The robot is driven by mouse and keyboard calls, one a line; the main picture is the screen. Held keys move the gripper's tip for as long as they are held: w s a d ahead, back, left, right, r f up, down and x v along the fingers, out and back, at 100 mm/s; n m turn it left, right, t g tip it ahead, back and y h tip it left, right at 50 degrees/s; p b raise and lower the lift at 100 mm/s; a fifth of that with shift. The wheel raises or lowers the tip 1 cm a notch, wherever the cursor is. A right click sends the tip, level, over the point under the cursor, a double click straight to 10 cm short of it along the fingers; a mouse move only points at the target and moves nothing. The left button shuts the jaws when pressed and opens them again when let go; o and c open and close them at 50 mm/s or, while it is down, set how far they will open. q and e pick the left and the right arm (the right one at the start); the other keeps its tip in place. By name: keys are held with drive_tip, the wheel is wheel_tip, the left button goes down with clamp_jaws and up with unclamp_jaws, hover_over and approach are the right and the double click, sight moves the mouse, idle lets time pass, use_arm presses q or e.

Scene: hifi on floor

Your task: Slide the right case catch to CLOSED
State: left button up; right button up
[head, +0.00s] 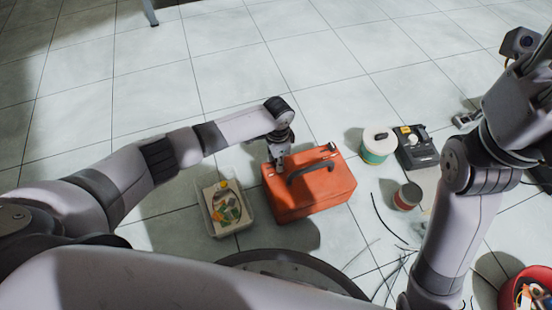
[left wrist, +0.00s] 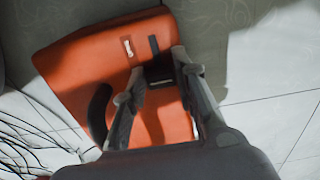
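The orange case (head: 317,187) lies on the tiled floor with a dark handle (head: 310,170) on top. A small dark fitting (head: 331,147) shows near its far right edge. My left gripper (head: 277,163) points down at the case's left end. In the left wrist view the case (left wrist: 80,65) fills the upper left, the handle (left wrist: 99,112) left of my fingers. A pale slot (left wrist: 128,47) and a dark strip (left wrist: 154,44) lie beyond the fingertips. My left fingers (left wrist: 159,64) stand closely around a dark catch block (left wrist: 160,72). Its CLOSED marking is not readable. My right gripper's fingers are out of view.
A green-and-white spool (head: 377,147), a dark device (head: 415,150) and a reddish can (head: 407,196) stand to the right. Loose wires (head: 390,222) and a red bucket (head: 510,292) lie nearer.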

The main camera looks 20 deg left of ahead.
use_arm(q)
drive_tip(key=o, duration=0.4)
drive_tip(key=shift+d, duration=0.1)
drive_tip(key=shift+o, duration=0.2)
wheel_tip(320, 180, up, 12)
idle(0.4)
